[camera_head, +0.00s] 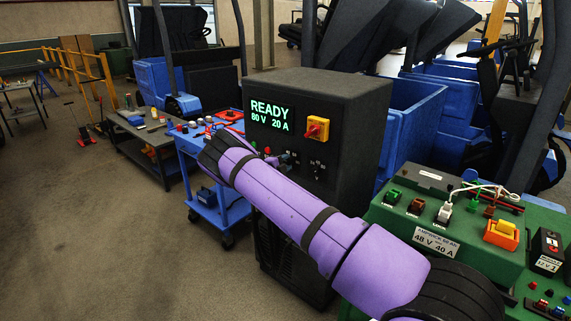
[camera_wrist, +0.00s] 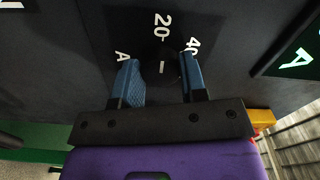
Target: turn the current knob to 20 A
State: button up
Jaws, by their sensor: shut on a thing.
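The dark cabinet (camera_head: 350,100) carries a green display (camera_head: 271,117) reading READY, 80 V, 20 A. In the wrist view the round dark current knob (camera_wrist: 163,63) sits on a panel with white marks 20 and 40 and a letter A. Its white pointer line is aimed at the 20 mark. My gripper (camera_wrist: 160,61) has its two blue fingers on either side of the knob and is shut on it. In the head view my purple arm crosses in front of the cabinet and hides part of its panel; the fingers cannot be made out clearly there.
A yellow-and-red rotary switch (camera_head: 317,129) is on the cabinet front. A green bench (camera_head: 390,222) with sockets and cables stands to the right. A blue cart (camera_head: 190,146) stands to the left. Open floor lies at the front left.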

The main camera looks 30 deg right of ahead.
jog(key=o, duration=0.9)
jog(key=shift+o, duration=0.2)
jog(key=shift+a, duration=0.1)
jog(key=v, duration=1)
jog(key=shift+a, duration=0.3)
jog(key=shift+s, duration=0.15)
